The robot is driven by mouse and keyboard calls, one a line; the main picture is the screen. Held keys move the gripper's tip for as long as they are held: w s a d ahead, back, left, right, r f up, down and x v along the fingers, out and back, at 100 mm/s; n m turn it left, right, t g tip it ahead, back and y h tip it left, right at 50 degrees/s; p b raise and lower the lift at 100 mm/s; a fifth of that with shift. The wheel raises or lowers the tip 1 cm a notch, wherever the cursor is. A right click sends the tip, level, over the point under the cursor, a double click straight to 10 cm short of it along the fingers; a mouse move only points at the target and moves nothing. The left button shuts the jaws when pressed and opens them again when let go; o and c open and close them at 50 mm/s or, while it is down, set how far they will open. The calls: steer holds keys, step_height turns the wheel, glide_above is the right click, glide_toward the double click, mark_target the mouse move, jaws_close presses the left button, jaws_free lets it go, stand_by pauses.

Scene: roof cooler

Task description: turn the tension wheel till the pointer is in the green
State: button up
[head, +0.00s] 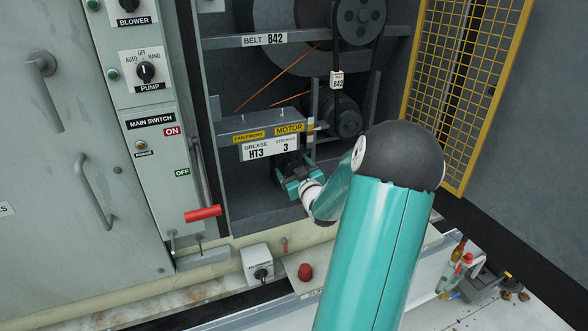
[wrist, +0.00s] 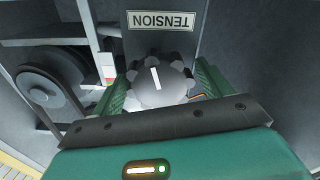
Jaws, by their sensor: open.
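The tension wheel (wrist: 160,83) is a dark grey lobed knob with a white line on its face, under an upside-down TENSION label (wrist: 161,21) in the wrist view. My gripper (wrist: 158,91) is open, with one green finger on each side of the wheel. I cannot tell whether the fingers touch it. In the head view my gripper (head: 294,181) is inside the cabinet below the grease plate, and the wheel is not clearly visible there. A small strip with red and green (wrist: 108,70) shows left of the wheel; its pointer is too small to read.
A belt and pulley (wrist: 47,88) stand left of the wheel in the wrist view. In the head view, the metal box with the grease plate (head: 270,147) is just above my gripper. A red-handled main switch lever (head: 203,213) is to the left, and a yellow mesh door (head: 466,80) to the right.

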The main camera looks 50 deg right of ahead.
steer(key=shift+c, duration=0.5)
steer(key=c, duration=0.9)
steer(key=shift+m, duration=0.5)
steer(key=m, duration=0.2)
steer(key=shift+m, duration=0.4)
steer(key=m, duration=0.3)
steer(key=shift+m, duration=0.3)
steer(key=m, duration=0.4)
steer(key=shift+f, duration=0.1)
steer(key=shift+m, duration=1.9)
